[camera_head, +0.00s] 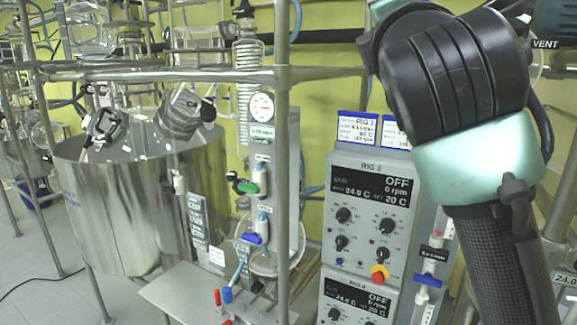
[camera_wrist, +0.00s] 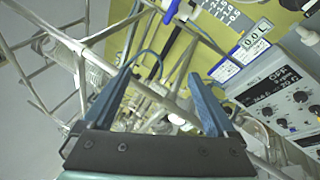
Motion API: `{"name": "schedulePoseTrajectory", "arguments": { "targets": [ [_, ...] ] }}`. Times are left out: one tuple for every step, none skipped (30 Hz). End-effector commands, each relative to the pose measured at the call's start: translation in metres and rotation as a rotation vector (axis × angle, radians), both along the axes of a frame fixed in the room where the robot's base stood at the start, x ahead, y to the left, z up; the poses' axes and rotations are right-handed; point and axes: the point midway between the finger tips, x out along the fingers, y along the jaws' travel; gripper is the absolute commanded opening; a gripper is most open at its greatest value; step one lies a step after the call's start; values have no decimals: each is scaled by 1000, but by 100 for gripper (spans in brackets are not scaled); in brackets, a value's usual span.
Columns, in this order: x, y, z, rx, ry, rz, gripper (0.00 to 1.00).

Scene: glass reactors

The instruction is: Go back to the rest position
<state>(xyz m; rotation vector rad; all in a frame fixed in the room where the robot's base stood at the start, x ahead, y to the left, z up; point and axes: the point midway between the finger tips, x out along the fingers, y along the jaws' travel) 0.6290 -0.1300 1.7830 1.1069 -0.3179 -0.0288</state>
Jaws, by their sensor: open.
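My gripper (camera_wrist: 160,105) shows in the wrist view with its two blue-grey fingers spread apart. Nothing is between the fingers; blurred pipes and glassware lie beyond them. In the head view my arm fills the right side, raised in front of the rig, and the gripper itself is out of that picture.
A steel vessel (camera_head: 120,200) stands at the left behind metal frame poles (camera_head: 281,150). A control box (camera_head: 368,210) reading OFF stands beside my arm; it also shows in the wrist view (camera_wrist: 285,95). A round gauge (camera_head: 262,107) and valves sit mid-frame.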

Motion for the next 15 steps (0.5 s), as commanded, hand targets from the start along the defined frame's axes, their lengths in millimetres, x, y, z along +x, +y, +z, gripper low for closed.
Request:
{"name": "schedulePoseTrajectory", "arguments": {
  "targets": [
    [-8, 28, -21, 148, -75, 105, 92],
    [-14, 41, -26, 238, -118, 163, 92],
    [-23, 55, -32, 357, -170, 239, 92],
    [-30, 66, -37, 445, -206, 295, 92],
    [-39, 75, -42, 534, -241, 351, 92],
    [-50, 86, -49, 652, -284, 426, 92],
    [-59, 93, -55, 740, -314, 481, 92],
    [-68, 99, -62, 827, -342, 535, 92],
    [-81, 106, -70, 942, -376, 606, 92],
    [-91, 110, -77, 1026, -399, 660, 92],
    [-101, 114, -84, 1107, -420, 712, 92],
    [-114, 119, -93, 1211, -446, 778, 92],
    [-123, 121, -99, 1284, -463, 827, 92],
    [-132, 123, -105, 1352, -477, 871, 92],
    [-144, 125, -112, 1433, -493, 926, 92]
  ]
}}
